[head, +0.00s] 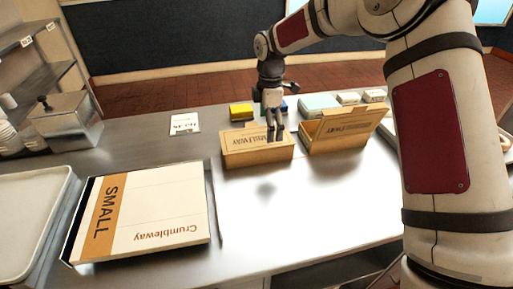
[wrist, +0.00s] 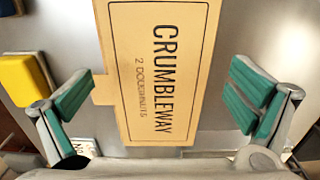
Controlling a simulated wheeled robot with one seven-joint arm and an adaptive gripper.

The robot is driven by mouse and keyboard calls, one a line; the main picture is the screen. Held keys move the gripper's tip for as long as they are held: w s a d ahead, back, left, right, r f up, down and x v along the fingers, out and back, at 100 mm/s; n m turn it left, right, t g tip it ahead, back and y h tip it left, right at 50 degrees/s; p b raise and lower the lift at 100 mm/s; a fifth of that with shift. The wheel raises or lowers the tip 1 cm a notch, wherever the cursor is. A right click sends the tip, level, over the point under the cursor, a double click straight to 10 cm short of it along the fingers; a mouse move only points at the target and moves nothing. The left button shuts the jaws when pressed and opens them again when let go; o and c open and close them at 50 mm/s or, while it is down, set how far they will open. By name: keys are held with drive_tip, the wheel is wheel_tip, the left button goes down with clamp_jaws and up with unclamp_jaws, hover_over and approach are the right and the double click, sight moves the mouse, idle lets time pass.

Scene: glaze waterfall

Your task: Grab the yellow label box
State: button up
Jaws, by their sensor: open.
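A small yellow box (head: 241,111) stands on the metal counter, behind a closed tan Crumbleway box (head: 258,150). My gripper (head: 275,134) is open and empty, pointing down over the tan box. In the wrist view, the tan box (wrist: 158,70) lies between the green-padded fingers of my gripper (wrist: 163,98), apart from both pads. Its printed top reads "CRUMBLEWAY 2 DOUGHNUTS".
An open tan box (head: 335,133) stands right of the closed one. A large "SMALL Crumbleway" carton (head: 150,205) and a pale tray (head: 30,215) are at left. A white card (head: 185,123) and a pale teal box (head: 318,104) are farther back. The counter's right front is clear.

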drive_tip(key=shift+w+d+f+p, duration=0.1)
drive_tip(key=shift+f+p, duration=0.65)
drive_tip(key=shift+f, duration=1.95)
drive_tip(key=shift+c, duration=0.2)
drive_tip(key=c, duration=0.7)
